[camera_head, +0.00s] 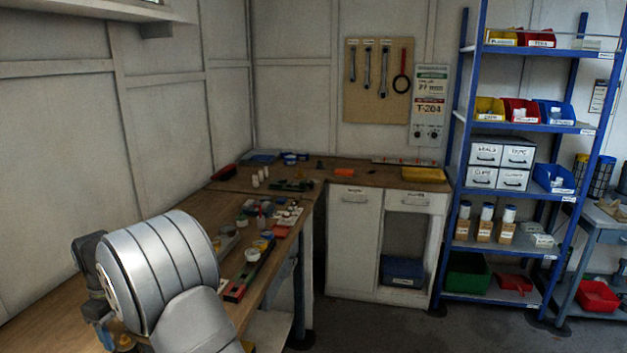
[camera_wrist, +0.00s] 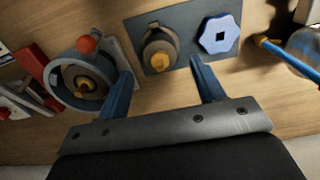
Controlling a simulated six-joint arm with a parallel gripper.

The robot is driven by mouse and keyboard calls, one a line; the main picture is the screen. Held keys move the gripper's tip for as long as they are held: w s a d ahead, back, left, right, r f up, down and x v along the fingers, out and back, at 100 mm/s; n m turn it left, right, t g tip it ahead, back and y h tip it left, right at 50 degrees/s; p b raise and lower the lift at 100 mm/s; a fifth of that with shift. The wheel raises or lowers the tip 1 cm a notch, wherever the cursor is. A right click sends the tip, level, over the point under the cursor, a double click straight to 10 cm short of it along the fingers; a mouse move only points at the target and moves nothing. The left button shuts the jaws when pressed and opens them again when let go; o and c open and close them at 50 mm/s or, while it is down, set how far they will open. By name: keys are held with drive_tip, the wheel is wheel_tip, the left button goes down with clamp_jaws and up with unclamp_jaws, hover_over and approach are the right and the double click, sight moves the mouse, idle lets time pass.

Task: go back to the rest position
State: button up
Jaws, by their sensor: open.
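My gripper (camera_wrist: 161,78) shows in the wrist view, with two blue-grey fingers spread wide and nothing between them. It is over the wooden workbench (camera_wrist: 170,103). A round grey housing (camera_wrist: 58,80) with a red ball and a yellow centre is at the left, close to the left finger. A dark plate (camera_wrist: 183,58) holds a grey-brown round part (camera_wrist: 160,46) with a yellow knob, and a blue lobed knob (camera_wrist: 219,34) with a square hole. In the head view, my large silver arm link hides part of the bench, and the fingers are not seen.
A blue-handled tool (camera_wrist: 285,55) lies at the right in the wrist view. In the head view, the bench (camera_head: 190,228) carries several small parts and a long dark-green and red piece (camera_head: 249,272). A blue shelf rack (camera_head: 464,100) with bins stands at the right. Open floor lies in front.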

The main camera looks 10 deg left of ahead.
sight(123, 335)
wheel_tip(123, 335, up, 7)
drive_tip(key=shift+r, duration=0.1)
drive_tip(key=shift+d+f, duration=0.1)
drive_tip(key=shift+f, duration=0.2)
wheel_tip(123, 335, down, 11)
drive_tip(key=shift+f, duration=0.1)
wheel_tip(123, 335, up, 11)
drive_tip(key=shift+f, duration=0.2)
drive_tip(key=shift+w+f+m, duration=0.1)
drive_tip(key=shift+w+m, duration=0.4)
drive_tip(key=shift+m, duration=0.4)
drive_tip(key=w+m, duration=0.3)
drive_tip(key=m, duration=0.2)
drive_tip(key=w+r+m, duration=0.1)
drive_tip(key=w+m, duration=0.2)
drive_tip(key=m, duration=0.2)
drive_tip(key=w+m, duration=0.3)
drive_tip(key=m, duration=0.3)
drive_tip(key=shift+w+r, duration=0.25)
drive_tip(key=shift+r, duration=0.1)
drive_tip(key=shift+f, duration=1)
